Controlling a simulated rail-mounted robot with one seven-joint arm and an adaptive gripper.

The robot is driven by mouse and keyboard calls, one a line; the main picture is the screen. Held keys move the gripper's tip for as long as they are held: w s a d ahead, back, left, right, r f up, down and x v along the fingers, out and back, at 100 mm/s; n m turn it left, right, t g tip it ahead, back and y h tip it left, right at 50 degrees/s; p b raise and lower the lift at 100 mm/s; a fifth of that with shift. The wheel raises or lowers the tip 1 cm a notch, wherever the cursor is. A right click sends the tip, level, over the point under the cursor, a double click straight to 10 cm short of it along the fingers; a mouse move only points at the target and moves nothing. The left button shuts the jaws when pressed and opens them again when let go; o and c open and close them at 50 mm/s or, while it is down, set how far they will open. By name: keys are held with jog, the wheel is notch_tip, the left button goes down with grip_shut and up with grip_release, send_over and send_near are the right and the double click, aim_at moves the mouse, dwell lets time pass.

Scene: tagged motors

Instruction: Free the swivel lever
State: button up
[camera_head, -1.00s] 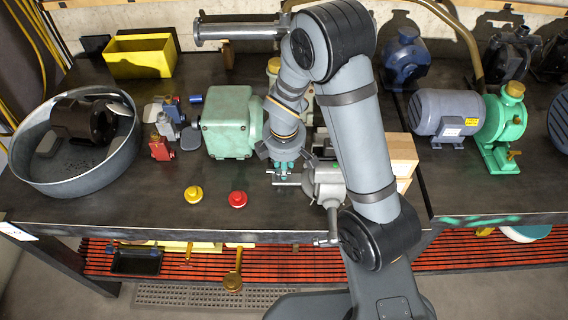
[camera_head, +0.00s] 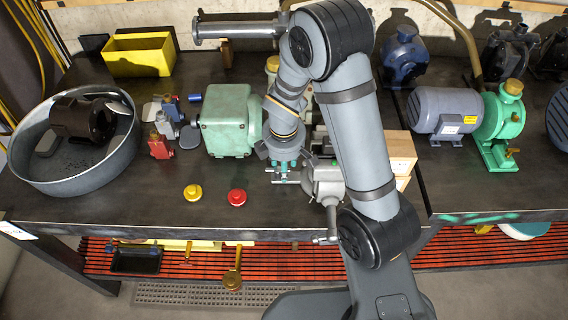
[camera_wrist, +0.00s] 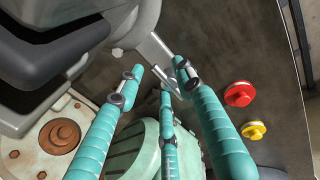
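The grey bench vise (camera_head: 326,184) stands at the front edge of the bench, partly hidden behind my arm. A thin metal lever (camera_head: 287,181) sticks out from its left side. In the wrist view the vise body (camera_wrist: 140,25) fills the upper left, and the pale lever bar (camera_wrist: 155,48) runs from it down toward my fingertips. My gripper (camera_head: 284,163) points down just over the lever. In the wrist view its teal fingers (camera_wrist: 158,75) are spread apart, with the lever's end between or just beyond the tips. I cannot tell whether they touch it.
A green motor housing (camera_head: 229,120) stands close left of my gripper. A yellow knob (camera_head: 193,193) and a red knob (camera_head: 237,198) lie on the bench to the left front. Small boxes (camera_head: 400,147) stand right of the vise.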

jog(key=shift+r, duration=0.1)
jog(key=shift+r, duration=0.3)
notch_tip(320, 180, up, 11)
jog(key=s, duration=0.2)
jog(key=shift+s, duration=0.15)
jog(key=shift+a, duration=0.1)
jog(key=f, duration=0.4)
jog(key=w+f, duration=0.1)
jog(key=f, duration=0.2)
jog(key=w+f, duration=0.1)
jog(key=f, duration=0.3)
jog(key=shift+w+f, duration=0.25)
jog(key=shift+f, duration=0.1)
